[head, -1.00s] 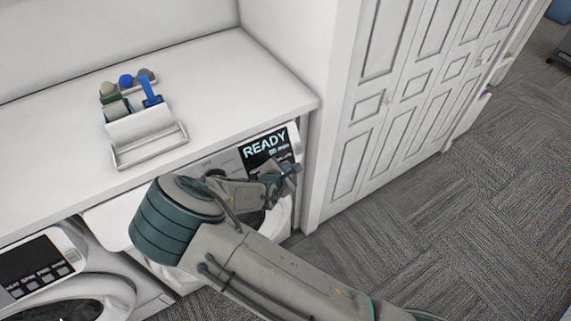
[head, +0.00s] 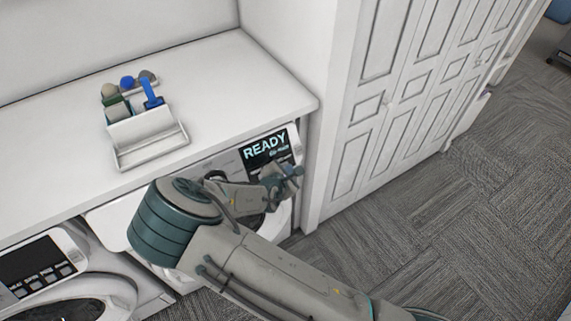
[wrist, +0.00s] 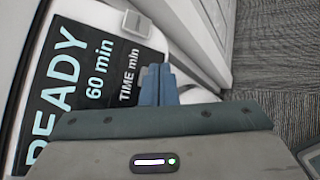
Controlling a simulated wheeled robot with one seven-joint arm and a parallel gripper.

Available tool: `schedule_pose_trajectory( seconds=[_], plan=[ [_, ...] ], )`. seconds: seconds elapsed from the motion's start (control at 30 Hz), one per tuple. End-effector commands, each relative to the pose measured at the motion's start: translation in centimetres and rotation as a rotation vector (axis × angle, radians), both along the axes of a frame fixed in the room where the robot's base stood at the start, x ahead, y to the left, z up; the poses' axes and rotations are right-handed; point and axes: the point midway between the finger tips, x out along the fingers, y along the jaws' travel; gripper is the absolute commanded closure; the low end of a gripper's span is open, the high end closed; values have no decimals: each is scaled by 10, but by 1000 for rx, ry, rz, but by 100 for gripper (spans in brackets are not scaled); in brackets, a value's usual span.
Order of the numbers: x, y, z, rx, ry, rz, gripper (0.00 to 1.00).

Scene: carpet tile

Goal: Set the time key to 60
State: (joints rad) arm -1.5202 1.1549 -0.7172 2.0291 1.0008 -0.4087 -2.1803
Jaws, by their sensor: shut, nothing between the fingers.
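The dryer's dark display (head: 266,148) reads READY in the head view. In the wrist view the display (wrist: 65,70) is turned on its side and reads READY and 60 min, with a TIME min label beside it. A small grey key (wrist: 144,74) by that label is partly hidden behind my fingertips. My gripper (wrist: 158,84) is shut and empty, its blue-grey fingers at this key. I cannot tell if they touch it. In the head view my gripper (head: 294,172) is in front of the panel, just below the display.
Another grey key (wrist: 137,22) stands farther along the panel. A second machine's panel (head: 40,262) is at lower left. A white caddy (head: 150,140) with brushes stands on the counter (head: 235,70). White closet doors (head: 400,100) are to the right, with open carpet beyond.

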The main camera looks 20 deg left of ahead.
Motion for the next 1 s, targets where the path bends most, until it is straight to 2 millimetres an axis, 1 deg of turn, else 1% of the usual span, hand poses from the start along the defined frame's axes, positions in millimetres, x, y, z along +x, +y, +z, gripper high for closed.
schedule_pose_trajectory(
  seconds=[0.33,0.53,0.8,1.0],
  plan=[
    [-2,-2,2,0,1,-1,100],
    [-13,-15,12,0,1,-1,100],
    [-27,-31,21,0,1,-1,100],
    [-29,-34,22,0,1,1,100]
  ],
)
